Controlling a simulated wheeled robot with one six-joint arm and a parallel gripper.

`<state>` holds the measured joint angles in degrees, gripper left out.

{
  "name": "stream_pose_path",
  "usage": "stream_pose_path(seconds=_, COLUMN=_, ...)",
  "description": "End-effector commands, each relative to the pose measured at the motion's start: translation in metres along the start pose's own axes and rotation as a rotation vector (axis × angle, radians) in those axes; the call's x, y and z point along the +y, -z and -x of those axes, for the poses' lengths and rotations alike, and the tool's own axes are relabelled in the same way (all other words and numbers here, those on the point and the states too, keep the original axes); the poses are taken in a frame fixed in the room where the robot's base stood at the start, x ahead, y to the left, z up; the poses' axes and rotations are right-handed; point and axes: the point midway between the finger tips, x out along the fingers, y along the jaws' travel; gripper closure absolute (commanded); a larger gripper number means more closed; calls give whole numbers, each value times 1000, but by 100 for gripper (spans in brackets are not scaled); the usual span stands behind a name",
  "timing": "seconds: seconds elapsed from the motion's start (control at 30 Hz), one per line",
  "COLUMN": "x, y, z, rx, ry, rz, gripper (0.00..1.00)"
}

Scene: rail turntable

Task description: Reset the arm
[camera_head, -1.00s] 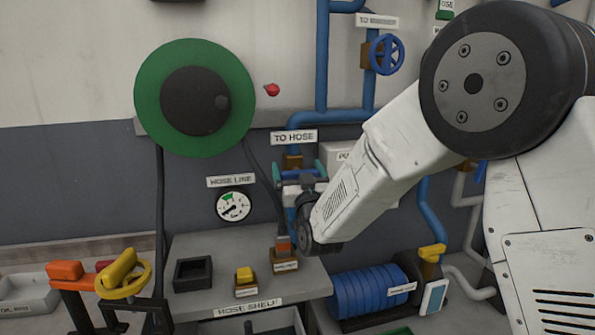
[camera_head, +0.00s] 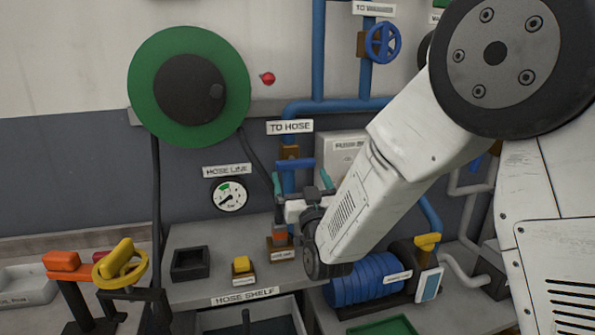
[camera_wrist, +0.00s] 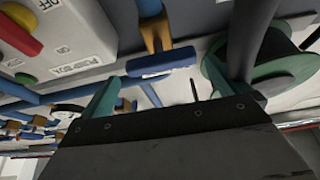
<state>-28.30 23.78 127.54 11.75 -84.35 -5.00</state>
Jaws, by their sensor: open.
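My gripper (camera_head: 302,181) is open and empty, with its teal fingers apart, in front of the TO HOSE pipe. It also shows in the wrist view (camera_wrist: 178,88), with one finger at each side of the picture. The blue valve handle (camera_head: 295,163) sits just beyond and above the fingers in the head view. In the wrist view the handle (camera_wrist: 162,61) lies across the gap between the fingers, apparently clear of them. My white arm reaches in from the right and hides part of the wall behind it.
Below the gripper is the grey hose shelf (camera_head: 213,290) with a black square holder (camera_head: 190,263) and a yellow block (camera_head: 241,264). A green reel (camera_head: 147,92) hangs upper left. A yellow handwheel (camera_head: 120,264) stands lower left.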

Motion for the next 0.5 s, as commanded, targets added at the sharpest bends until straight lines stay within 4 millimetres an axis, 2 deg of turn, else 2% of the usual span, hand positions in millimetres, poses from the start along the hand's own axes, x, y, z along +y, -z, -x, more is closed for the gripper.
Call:
stream_pose_path(seconds=0.37, x=0, y=1, z=3, rx=-1, ry=0, rz=0, gripper=0)
stream_pose_path(seconds=0.5, x=10, y=6, z=0, rx=-59, ry=-4, rz=-2, gripper=0)
